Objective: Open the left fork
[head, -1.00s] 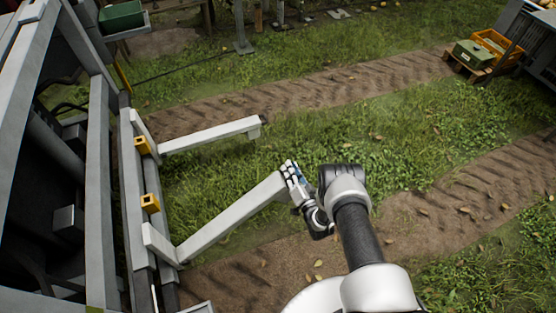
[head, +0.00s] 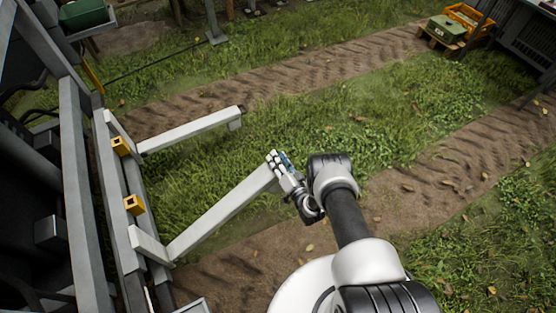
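Two pale grey fork arms stick out from the machine frame on the left in the head view. The near fork (head: 222,214) slants up and right from its bracket over the grass and dirt. The far fork (head: 190,131) points right, less steeply, with a short drop at its tip. My gripper (head: 277,165) is at the free end of the near fork, touching or very close to it. The fingers are small and bunched together there, so I cannot tell whether they close on the fork.
Yellow blocks (head: 134,205) sit on the machine's rail (head: 112,210). A green crate (head: 83,15) stands on the machine at the upper left. An orange crate (head: 468,18) and a green box (head: 445,28) are at the upper right. Grass between the forks is clear.

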